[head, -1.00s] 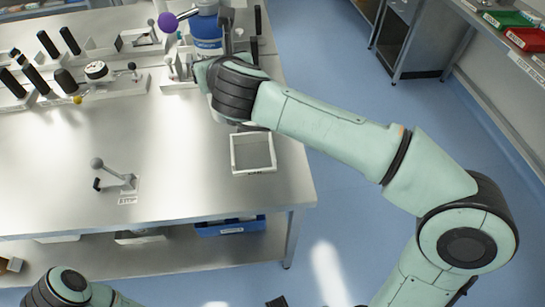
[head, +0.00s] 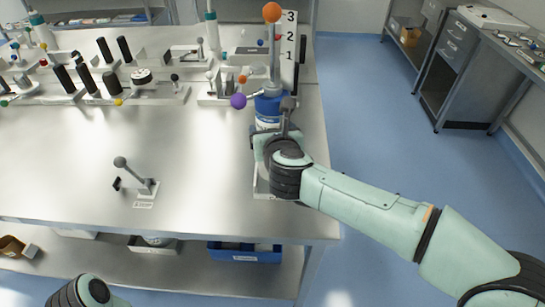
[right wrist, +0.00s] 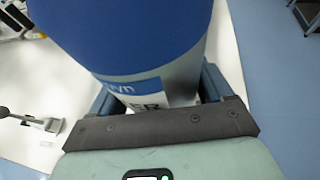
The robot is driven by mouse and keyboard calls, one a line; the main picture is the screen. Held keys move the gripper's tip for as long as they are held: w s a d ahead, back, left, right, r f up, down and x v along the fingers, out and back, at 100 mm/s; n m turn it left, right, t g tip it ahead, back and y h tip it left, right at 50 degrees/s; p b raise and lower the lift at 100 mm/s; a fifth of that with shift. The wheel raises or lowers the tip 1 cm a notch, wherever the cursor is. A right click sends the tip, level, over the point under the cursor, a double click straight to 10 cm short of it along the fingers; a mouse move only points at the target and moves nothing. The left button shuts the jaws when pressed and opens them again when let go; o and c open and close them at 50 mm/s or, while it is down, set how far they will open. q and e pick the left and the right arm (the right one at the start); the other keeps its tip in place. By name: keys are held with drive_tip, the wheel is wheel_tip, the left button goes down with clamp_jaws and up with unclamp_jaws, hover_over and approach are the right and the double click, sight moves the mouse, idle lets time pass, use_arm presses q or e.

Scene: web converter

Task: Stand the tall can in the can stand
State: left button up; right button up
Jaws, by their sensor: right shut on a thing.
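The tall can (head: 268,108), blue above and white below, is in my right gripper (head: 266,132), above the right part of the bench. In the right wrist view the can (right wrist: 145,55) is between the two shut fingers and looks roughly upright. A grey post with an orange ball and a side rod with a purple ball (head: 238,101) show at the can's top. A pale square open tray (head: 261,186), perhaps the can stand, is mostly hidden behind my right wrist. My left gripper is out of view; only part of that arm shows at bottom left.
A grey lever (head: 136,176) stands on the bench left of the can. Racks with black-handled pieces (head: 85,78) and a panel numbered 1 to 3 (head: 290,45) are behind. A blue bin (head: 244,252) is on the lower shelf.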

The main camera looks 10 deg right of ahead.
drive_tip(key=shift+f+b, duration=1.05)
drive_tip(key=shift+f, duration=1.95)
drive_tip(key=shift+f, duration=0.15)
drive_tip(key=o, duration=1.4)
drive_tip(key=shift+s+r, duration=0.3)
drive_tip(key=shift+s, duration=0.05)
drive_tip(key=v, duration=1.1)
drive_tip(key=shift+s+p, duration=0.15)
drive_tip(key=shift+p, duration=0.25)
